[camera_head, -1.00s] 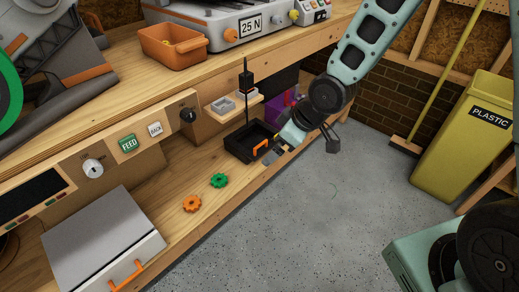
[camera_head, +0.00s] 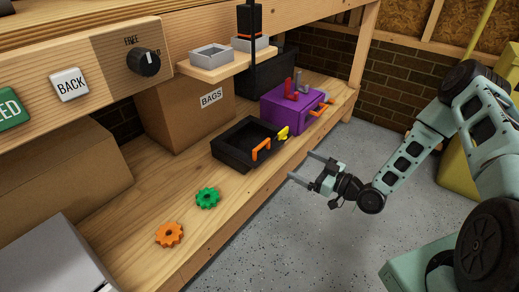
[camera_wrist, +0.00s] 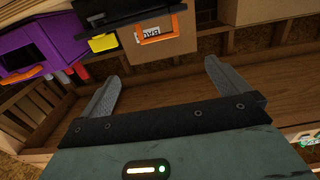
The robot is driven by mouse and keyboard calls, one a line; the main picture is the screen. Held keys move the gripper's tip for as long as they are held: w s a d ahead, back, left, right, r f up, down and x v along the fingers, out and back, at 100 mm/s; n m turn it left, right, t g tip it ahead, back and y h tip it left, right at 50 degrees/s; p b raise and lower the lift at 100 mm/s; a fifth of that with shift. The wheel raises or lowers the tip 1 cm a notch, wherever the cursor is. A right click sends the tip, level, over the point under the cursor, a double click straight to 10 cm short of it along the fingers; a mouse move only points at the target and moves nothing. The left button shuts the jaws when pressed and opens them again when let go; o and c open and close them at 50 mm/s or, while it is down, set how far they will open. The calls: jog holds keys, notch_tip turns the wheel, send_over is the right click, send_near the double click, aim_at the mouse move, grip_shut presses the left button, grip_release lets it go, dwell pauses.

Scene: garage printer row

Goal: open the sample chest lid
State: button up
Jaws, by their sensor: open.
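No label shows which box is the sample chest. A purple box (camera_head: 290,113) with an orange handle (camera_head: 322,108) and red and grey pieces on top sits on the lower shelf; it also shows in the wrist view (camera_wrist: 30,45). A grey-topped box (camera_head: 45,255) is cut off at the lower left; its front is out of frame now. My gripper (camera_head: 300,166) is open and empty, off the shelf's front edge, in front of the black tray (camera_head: 228,155) and apart from it. In the wrist view nothing lies between the fingers (camera_wrist: 168,85).
The tray has an orange handle (camera_head: 261,149), with a yellow piece (camera_head: 283,132) at its right end. Green (camera_head: 207,198) and orange (camera_head: 169,235) gears lie on the shelf. A carton marked BAGS (camera_head: 185,110) stands behind. Floor (camera_head: 310,235) before the shelf is clear.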

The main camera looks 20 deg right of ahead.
aim_at(263, 145)
jog(key=b+x, duration=0.6)
jog(key=x, duration=1.1)
jog(key=shift+w, duration=0.1)
